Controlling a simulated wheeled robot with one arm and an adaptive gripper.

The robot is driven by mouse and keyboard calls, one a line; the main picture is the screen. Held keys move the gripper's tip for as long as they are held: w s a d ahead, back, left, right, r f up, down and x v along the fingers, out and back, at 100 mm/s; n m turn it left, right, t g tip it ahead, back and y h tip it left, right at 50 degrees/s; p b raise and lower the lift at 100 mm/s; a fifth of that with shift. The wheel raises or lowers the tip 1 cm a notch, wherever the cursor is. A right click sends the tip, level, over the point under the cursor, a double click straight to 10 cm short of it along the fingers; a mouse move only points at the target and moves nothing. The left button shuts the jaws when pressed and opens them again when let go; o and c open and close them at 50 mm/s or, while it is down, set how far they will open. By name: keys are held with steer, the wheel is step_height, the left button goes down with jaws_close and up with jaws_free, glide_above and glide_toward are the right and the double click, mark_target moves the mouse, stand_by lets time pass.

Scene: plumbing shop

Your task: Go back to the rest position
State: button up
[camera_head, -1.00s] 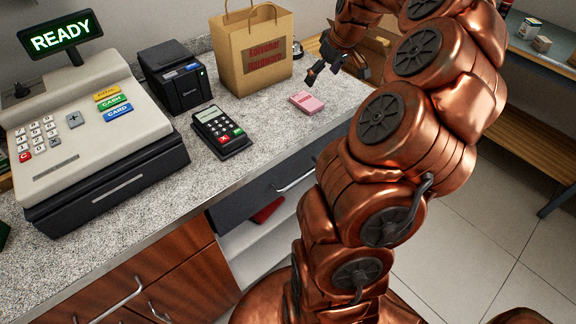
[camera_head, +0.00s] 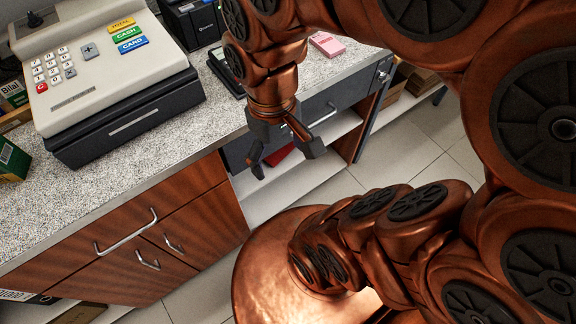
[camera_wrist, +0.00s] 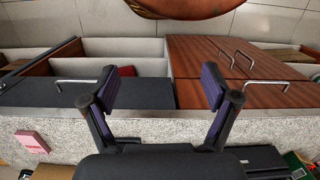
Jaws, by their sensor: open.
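My gripper (camera_head: 284,162) hangs in front of the counter's front edge in the head view, fingers pointing down. Its two fingers are spread apart with nothing between them. In the wrist view my gripper (camera_wrist: 160,92) is also open and empty, above the edge of the counter, with the drawer front and cabinet doors beyond it. My copper arm fills the right side of the head view and hides part of the counter and floor.
The speckled counter (camera_head: 110,195) bears a cash register (camera_head: 100,75), a card terminal (camera_head: 226,70), partly hidden by my arm, and a pink pad (camera_head: 327,44). Below are a dark drawer (camera_head: 335,105), an open shelf with a red item (camera_head: 280,154), and wooden cabinet doors (camera_head: 185,225) with protruding handles.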

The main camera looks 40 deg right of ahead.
steer(key=shift+s+a+f+m, duration=0.15)
steer(key=shift+s+f, duration=0.1)
steer(key=shift+s, duration=0.55)
steer(key=shift+s+f+m, duration=0.15)
steer(key=shift+s+f, duration=0.05)
steer(key=shift+s, duration=0.55)
